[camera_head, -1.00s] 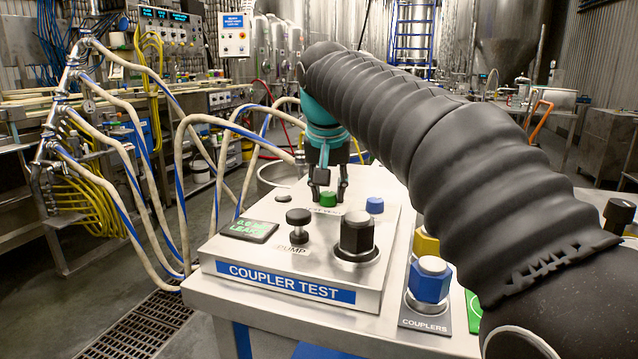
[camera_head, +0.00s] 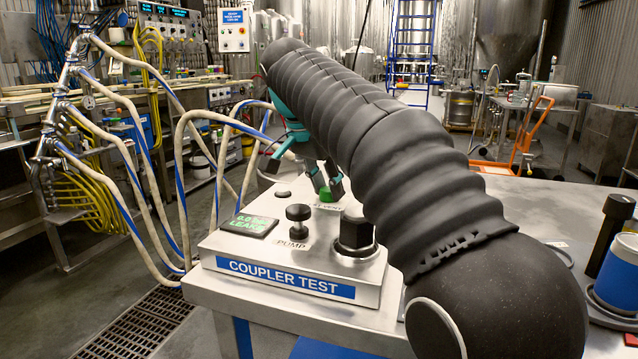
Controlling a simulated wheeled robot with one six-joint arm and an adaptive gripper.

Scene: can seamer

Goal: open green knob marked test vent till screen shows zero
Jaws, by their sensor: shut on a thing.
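The green knob (camera_head: 326,194) sits on top of the steel coupler test box (camera_head: 210,247), towards its back. My gripper (camera_head: 328,186) comes down from above, its dark fingers shut on the green knob. The label by the knob is partly hidden, with only its end legible. The small screen (camera_head: 248,224) on the box's left shows green digits that seem to read 0.0 with a word like LEAK below; the reading is small and not fully clear. My arm hides the box's right back part.
Blue-striped hoses (camera_head: 180,180) hang at the left.

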